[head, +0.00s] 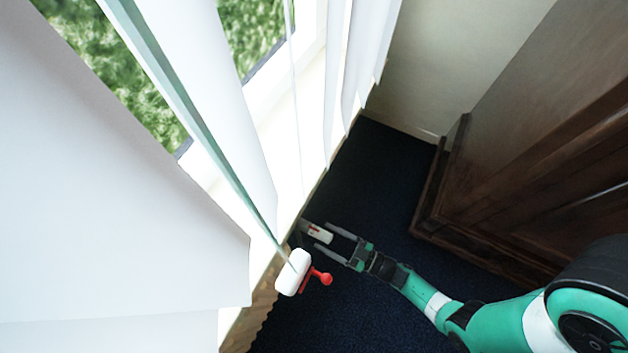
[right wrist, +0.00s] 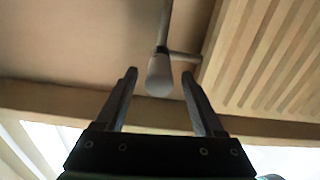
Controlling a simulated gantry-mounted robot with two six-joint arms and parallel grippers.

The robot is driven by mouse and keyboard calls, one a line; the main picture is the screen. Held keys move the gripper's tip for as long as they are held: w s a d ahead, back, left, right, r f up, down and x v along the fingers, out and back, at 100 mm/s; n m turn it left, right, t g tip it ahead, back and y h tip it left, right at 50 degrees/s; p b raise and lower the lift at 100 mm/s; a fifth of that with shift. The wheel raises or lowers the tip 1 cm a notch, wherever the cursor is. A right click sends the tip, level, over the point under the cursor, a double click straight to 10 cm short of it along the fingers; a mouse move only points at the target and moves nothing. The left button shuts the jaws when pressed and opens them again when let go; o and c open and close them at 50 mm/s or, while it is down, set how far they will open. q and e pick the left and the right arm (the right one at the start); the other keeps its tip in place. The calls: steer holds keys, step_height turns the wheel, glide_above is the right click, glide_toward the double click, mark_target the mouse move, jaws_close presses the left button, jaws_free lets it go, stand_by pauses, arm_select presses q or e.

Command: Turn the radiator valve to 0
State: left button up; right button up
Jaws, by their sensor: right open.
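The radiator valve (head: 319,234) is a pale cylindrical head with a small red mark, low beside the window wall. In the right wrist view its rounded head (right wrist: 160,76) hangs on a pipe, with a side pipe running to the radiator. My right gripper (head: 322,237) is open, its two fingers pointing at the valve. In the right wrist view the valve head shows between the open fingertips (right wrist: 160,74), with a gap on each side. I cannot tell how far the fingers reach along it, or read its setting. My left gripper is not in view.
The ribbed radiator (right wrist: 265,60) is beside the valve. A white roller-shaped object with a red handle (head: 293,272) is near the gripper at the sill edge. White blinds (head: 130,200) hang on the left. Dark wooden furniture (head: 530,150) stands right. Dark blue carpet (head: 375,190) is clear between.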

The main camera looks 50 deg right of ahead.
steer(key=shift+s, duration=0.1)
steer(key=shift+s+d, duration=0.1)
steer(key=shift+c, duration=1.1)
jaws_close()
